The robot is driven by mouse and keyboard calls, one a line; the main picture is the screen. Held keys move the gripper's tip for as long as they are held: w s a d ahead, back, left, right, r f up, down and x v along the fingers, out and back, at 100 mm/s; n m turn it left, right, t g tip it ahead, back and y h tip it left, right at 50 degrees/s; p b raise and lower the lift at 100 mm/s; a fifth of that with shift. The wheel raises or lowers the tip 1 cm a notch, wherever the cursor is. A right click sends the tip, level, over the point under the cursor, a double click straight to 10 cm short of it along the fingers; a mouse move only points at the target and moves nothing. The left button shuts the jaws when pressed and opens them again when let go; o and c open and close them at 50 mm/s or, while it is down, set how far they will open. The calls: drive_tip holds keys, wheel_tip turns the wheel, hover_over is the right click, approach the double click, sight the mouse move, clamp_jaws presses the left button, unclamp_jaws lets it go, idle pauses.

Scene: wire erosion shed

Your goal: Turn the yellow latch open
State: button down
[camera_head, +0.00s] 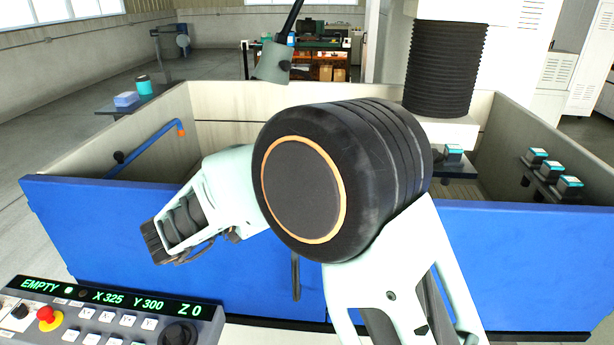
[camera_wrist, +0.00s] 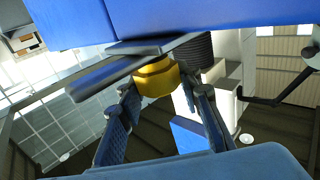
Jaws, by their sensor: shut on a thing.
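The yellow latch (camera_wrist: 154,79) shows in the wrist view as a round yellow piece beside a dark bar, close to the blue panel. My gripper (camera_wrist: 166,92) has its two fingers on either side of the yellow latch, shut on it. In the head view my gripper (camera_head: 160,240) is at the left of my arm, in front of the blue door (camera_head: 110,235). The yellow latch cannot be made out in the head view. How far the latch is turned is not clear.
A control panel (camera_head: 100,315) with a red button stands at the lower left. A dark vertical handle (camera_head: 296,275) is on the blue front. Pale tank walls (camera_head: 215,105) enclose the space behind it. A black bellows column (camera_head: 445,70) hangs above, and several small dark fixtures (camera_head: 550,170) sit at right.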

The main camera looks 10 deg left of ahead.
idle(0.4)
drive_tip(key=c, duration=1.4)
unclamp_jaws()
drive_tip(key=v, duration=1.2)
